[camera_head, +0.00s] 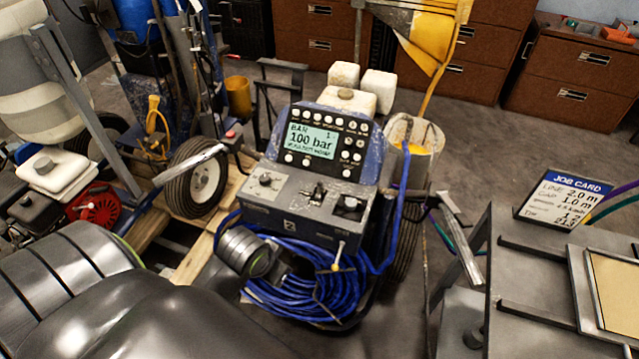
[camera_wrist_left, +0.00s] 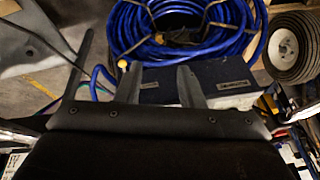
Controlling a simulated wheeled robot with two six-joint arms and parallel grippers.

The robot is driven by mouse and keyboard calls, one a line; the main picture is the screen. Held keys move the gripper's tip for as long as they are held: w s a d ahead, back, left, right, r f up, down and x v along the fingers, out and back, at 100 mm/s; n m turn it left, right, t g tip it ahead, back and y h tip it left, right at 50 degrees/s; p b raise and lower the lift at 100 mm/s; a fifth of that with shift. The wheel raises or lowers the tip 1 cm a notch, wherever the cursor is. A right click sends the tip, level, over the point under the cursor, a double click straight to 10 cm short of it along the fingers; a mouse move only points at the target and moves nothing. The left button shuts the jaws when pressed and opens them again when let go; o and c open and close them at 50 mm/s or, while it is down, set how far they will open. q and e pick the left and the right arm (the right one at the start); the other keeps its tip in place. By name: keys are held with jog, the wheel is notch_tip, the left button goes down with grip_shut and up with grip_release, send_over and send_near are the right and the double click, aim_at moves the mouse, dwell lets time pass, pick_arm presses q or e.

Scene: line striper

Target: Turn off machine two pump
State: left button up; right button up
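Machine two (camera_head: 310,215) stands in the middle of the head view, with a "2" on its grey control box. A round knob (camera_head: 265,181) is at the left of the box top, a dark lever switch (camera_head: 318,192) in the middle and a black control (camera_head: 350,205) at the right. None carries a label I can read. In the left wrist view, my left gripper (camera_wrist_left: 159,67) has its fingers apart and empty, by the grey box (camera_wrist_left: 225,84) and blue hose. My right gripper is not in view.
A coil of blue hose (camera_head: 310,285) hangs on the machine's front. Another machine with a red engine (camera_head: 97,206) stands at left. A metal table with a job card (camera_head: 575,200) is at right. White jugs (camera_head: 345,97) and a flag stand behind.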

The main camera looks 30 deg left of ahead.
pick_arm(q)
jog(key=w+a+r, duration=0.1)
jog(key=w+r, duration=0.1)
jog(key=w, duration=0.5)
jog(key=w+a+r, duration=0.2)
jog(key=w+r, duration=0.1)
jog(key=w, duration=0.3)
send_near(320, 183)
jog(key=shift+t, duration=0.4)
jog(key=x, duration=1.1)
jog(key=shift+s+f, duration=0.1)
jog(key=shift+s, duration=0.25)
jog(key=shift+c, duration=0.4)
grip_shut()
